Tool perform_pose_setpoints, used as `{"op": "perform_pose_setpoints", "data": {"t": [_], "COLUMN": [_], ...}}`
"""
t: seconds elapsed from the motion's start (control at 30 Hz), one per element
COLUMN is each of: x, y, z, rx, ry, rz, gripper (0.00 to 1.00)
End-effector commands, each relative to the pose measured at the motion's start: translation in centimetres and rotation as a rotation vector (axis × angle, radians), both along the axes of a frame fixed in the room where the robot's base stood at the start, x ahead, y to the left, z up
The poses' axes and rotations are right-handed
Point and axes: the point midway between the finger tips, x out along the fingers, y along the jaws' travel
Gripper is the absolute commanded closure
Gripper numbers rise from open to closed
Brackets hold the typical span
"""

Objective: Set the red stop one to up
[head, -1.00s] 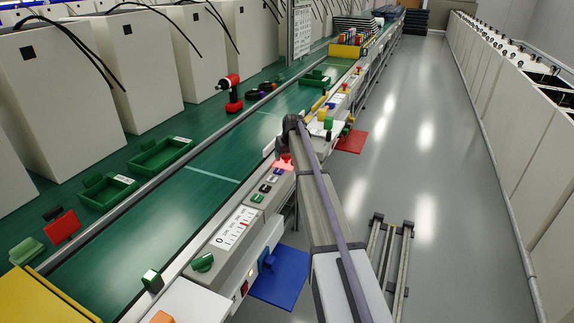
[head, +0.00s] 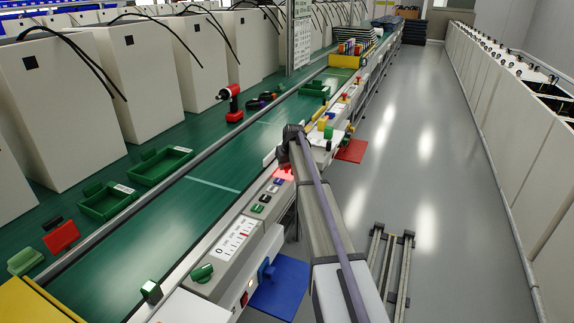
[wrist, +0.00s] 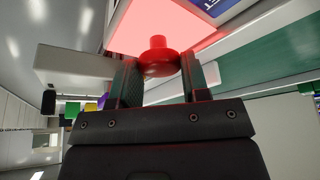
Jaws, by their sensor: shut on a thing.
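The red stop (wrist: 158,58) is a round red knob on a panel that glows red around it. In the wrist view it sits between the two dark fingers of my gripper (wrist: 159,76), which is shut on it. The fingers hide part of its sides. In the head view the red glow of the stop (head: 284,173) shows on the console beside the belt, just below the dark end of my arm. The fingers are hidden there. I cannot tell from the frames whether the stop is up or pressed.
Small green, black, white and blue buttons (head: 265,198) line the console in front of the stop. A scale panel (head: 235,236) and a green knob (head: 202,273) lie nearer. A blue plate (head: 279,286) sticks out over the aisle.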

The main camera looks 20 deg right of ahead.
Motion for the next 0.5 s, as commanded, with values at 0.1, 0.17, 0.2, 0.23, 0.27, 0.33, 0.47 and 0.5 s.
{"op": "perform_pose_setpoints", "data": {"t": [0.1, 0.17, 0.2, 0.23, 0.27, 0.33, 0.47, 0.5], "x": [0.0, 0.0, 0.0, 0.0, 0.0, 0.0, 0.0, 0.0], "y": [0.0, 0.0, 0.0, 0.0, 0.0, 0.0, 0.0, 0.0], "z": [1.6, 2.0, 1.9, 1.7, 1.6, 1.6, 1.6, 1.6], "rx": [0.0, 0.0, 0.0, 0.0, 0.0, 0.0, 0.0, 0.0], "ry": [0.0, 0.0, 0.0, 0.0, 0.0, -0.001, -0.001, -0.001], "rz": [0.0, 0.0, 0.0, 0.0, 0.0, 0.0, 0.0, 0.0], "gripper": [1.0, 1.0, 1.0, 1.0, 1.0, 1.0, 0.53, 0.49]}}
